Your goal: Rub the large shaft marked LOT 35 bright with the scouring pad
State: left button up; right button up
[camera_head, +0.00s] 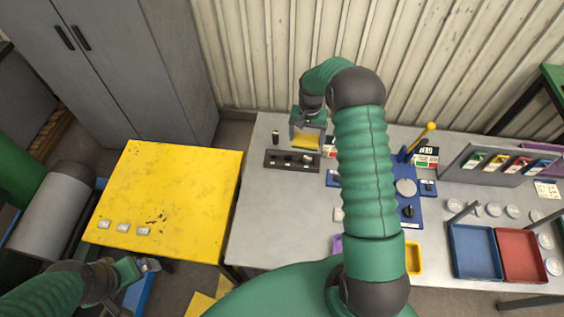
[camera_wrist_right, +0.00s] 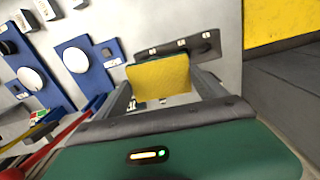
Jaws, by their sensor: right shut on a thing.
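My right gripper (camera_head: 306,139) is shut on a yellow scouring pad (camera_head: 305,143) above the back left part of the grey bench. The pad also shows between its fingers in the right wrist view (camera_wrist_right: 160,76). Just beyond it in that view is a dark rack (camera_wrist_right: 205,43) with small white labels, which also shows in the head view (camera_head: 272,163). A short dark upright cylinder (camera_head: 276,137) stands behind the rack. I cannot read LOT 35 on anything, so I cannot tell which shaft is meant. My left gripper (camera_head: 150,265) is low by the yellow table; its jaws are unclear.
The yellow table (camera_head: 185,190) at left carries several small pale tags (camera_head: 123,227). My right arm hides the bench middle. Blue fixtures (camera_head: 406,200) with pale discs, a yellow-knobbed lever (camera_head: 430,128), a blue tray (camera_head: 473,250) and a red tray (camera_head: 522,255) stand to the right. The bench's left front is clear.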

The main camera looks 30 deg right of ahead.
aim_at(310, 138)
jog(key=shift+d+r, duration=0.4)
jog(key=shift+d, duration=0.5)
jog(key=shift+s+f+b, duration=0.1)
jog(key=shift+f+b, duration=0.1)
jog(key=shift+b, duration=0.1)
jog(key=f+b, duration=0.1)
jog(key=f, duration=0.1)
jog(key=f+b, duration=0.2)
jog(key=shift+a+f, duration=0.2)
jog(key=shift+f, duration=0.05)
jog(key=shift+d+f, duration=0.1)
jog(key=shift+f, duration=0.25)
jog(key=shift+d+f, duration=0.1)
jog(key=shift+f, duration=0.05)
